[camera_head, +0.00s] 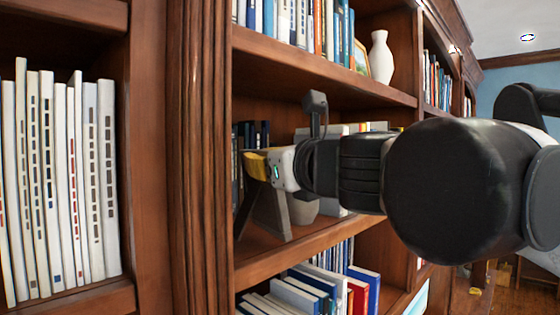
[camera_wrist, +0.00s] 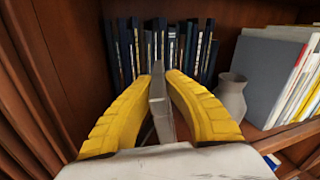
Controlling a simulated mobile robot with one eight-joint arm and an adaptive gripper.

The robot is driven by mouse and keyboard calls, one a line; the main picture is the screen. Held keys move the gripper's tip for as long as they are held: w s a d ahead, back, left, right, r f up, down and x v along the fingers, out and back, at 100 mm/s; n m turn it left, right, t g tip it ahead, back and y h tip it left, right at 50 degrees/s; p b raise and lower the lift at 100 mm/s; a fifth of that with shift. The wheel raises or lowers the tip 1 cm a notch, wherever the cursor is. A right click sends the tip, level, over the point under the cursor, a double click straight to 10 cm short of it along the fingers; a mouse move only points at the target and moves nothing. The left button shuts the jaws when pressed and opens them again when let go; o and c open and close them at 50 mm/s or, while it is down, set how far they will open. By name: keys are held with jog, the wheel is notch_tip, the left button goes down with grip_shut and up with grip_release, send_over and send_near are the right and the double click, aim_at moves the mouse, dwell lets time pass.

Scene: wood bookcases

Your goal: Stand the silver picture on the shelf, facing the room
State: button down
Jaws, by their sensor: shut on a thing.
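My gripper (camera_head: 257,166) has yellow fingers and reaches into the middle shelf bay from the right. The fingers (camera_wrist: 158,82) are shut on the top of the silver picture (camera_wrist: 160,112), seen edge-on as a thin grey strip in the wrist view. In the head view the silver picture (camera_head: 276,205) hangs below the fingers as a narrow grey panel, with a slanted piece to its left. Its lower end is at or close to the shelf board (camera_head: 262,243); I cannot tell whether it touches. Its picture face is not visible.
A row of dark books (camera_wrist: 155,48) stands at the back of this shelf. A grey vase (camera_wrist: 231,96) and leaning books (camera_wrist: 266,75) are to the right. An upright post (camera_head: 200,160) borders the bay at left. A white vase (camera_head: 381,58) stands above.

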jog(key=w+a, duration=0.1)
jog(key=w+a+f, duration=0.1)
jog(key=w+a+f+b, duration=0.1)
jog(key=a, duration=0.1)
jog(key=shift+w+a, duration=0.1)
jog(key=shift+w, duration=0.25)
dwell(0.3)
jog(key=c, duration=1.5)
grip_release()
jog(key=shift+r, duration=0.1)
jog(key=v, duration=1.2)
